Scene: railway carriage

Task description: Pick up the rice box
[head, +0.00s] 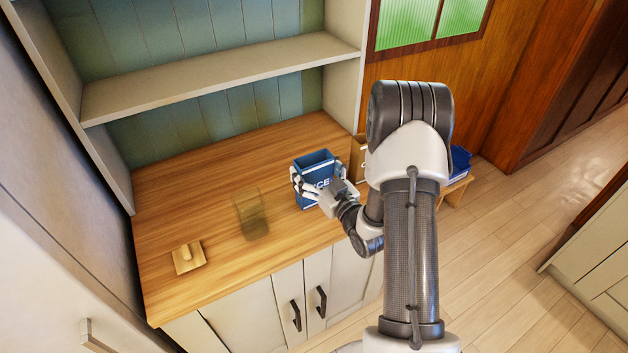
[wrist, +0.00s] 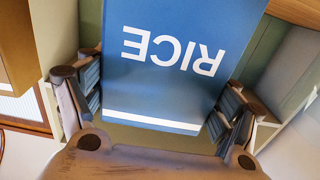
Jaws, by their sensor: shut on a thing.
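The rice box (head: 314,163) is a blue, upright carton with white lettering, above the right part of the wooden counter. In the wrist view the rice box (wrist: 165,75) fills the upper middle, its word RICE upside down above a white stripe. My gripper (head: 318,180) is shut on the box, with fingers on both of its sides. The wrist view shows the fingers of my gripper (wrist: 158,98) against its left and right edges. I cannot tell whether the box's base touches the counter.
A see-through brownish container (head: 251,214) stands left of the box on the wooden counter (head: 200,200). A small tan piece (head: 188,257) lies at the front left. A shelf (head: 225,75) runs above the back. A blue bin (head: 460,161) stands right of my arm, beside open floor.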

